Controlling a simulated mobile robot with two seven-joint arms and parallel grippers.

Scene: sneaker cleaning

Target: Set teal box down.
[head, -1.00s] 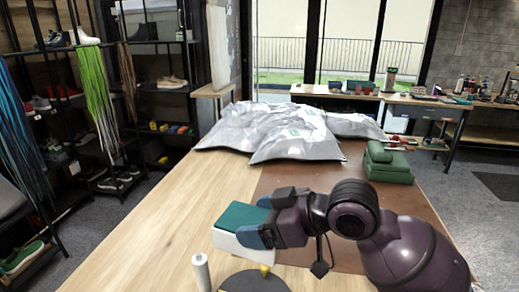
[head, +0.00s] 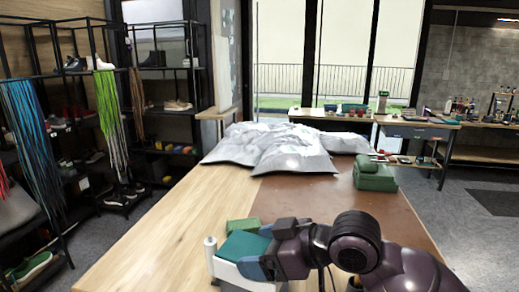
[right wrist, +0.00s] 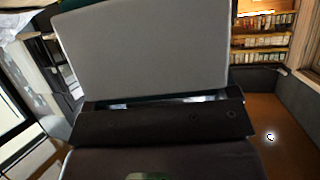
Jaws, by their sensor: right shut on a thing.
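The teal box (head: 244,246) has a teal top and a pale side. My right gripper (head: 262,267) is shut on it at its right end and holds it low over the front of the wooden table (head: 160,230). I cannot tell whether its underside touches anything. In the right wrist view a large grey face (right wrist: 145,45), apparently the box, fills the upper middle behind the dark gripper. My left gripper is not in view.
A white cylinder (head: 210,252) stands just left of the box, and a green block (head: 242,226) shows right behind it. Grey bags (head: 285,150) and a green stack (head: 374,175) lie farther back. The brown mat (head: 330,205) is mostly clear.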

